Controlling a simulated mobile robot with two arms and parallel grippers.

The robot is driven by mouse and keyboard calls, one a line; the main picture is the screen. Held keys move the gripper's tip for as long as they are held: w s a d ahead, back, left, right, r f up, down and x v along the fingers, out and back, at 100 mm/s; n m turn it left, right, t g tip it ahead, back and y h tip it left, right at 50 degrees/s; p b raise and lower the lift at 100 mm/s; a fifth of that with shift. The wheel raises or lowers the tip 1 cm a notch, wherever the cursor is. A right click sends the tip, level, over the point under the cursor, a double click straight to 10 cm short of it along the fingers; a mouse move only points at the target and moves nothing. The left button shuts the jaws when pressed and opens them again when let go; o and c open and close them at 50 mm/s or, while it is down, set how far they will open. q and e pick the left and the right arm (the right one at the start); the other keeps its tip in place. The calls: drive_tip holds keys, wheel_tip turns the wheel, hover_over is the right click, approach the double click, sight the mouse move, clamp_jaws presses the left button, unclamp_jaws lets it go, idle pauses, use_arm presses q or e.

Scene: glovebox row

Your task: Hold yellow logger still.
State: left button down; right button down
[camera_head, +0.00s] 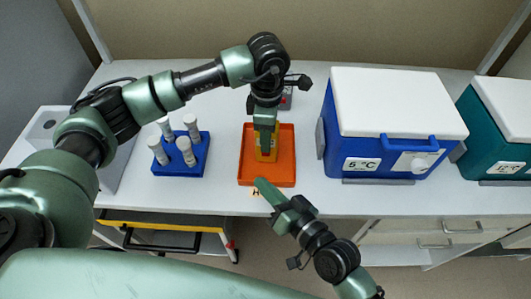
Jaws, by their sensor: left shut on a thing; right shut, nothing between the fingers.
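The yellow logger (265,155) is in the orange tray (283,172) in the middle of the bench. My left gripper (265,128) points down over the tray and is shut on the yellow logger from above; its arm and fingers hide the logger's upper part. I cannot tell whether the logger touches the tray floor. My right gripper (262,186) is shut and empty, with its tip by the tray's front edge.
A blue rack (180,168) with several white-capped tubes stands left of the tray. A blue cooler box (385,150) marked 5 °C stands to the right, with a teal cooler (495,150) beyond. A small grey-and-red item (286,98) lies behind the tray.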

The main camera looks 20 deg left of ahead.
use_arm(q)
drive_tip(key=c, duration=0.7)
unclamp_jaws()
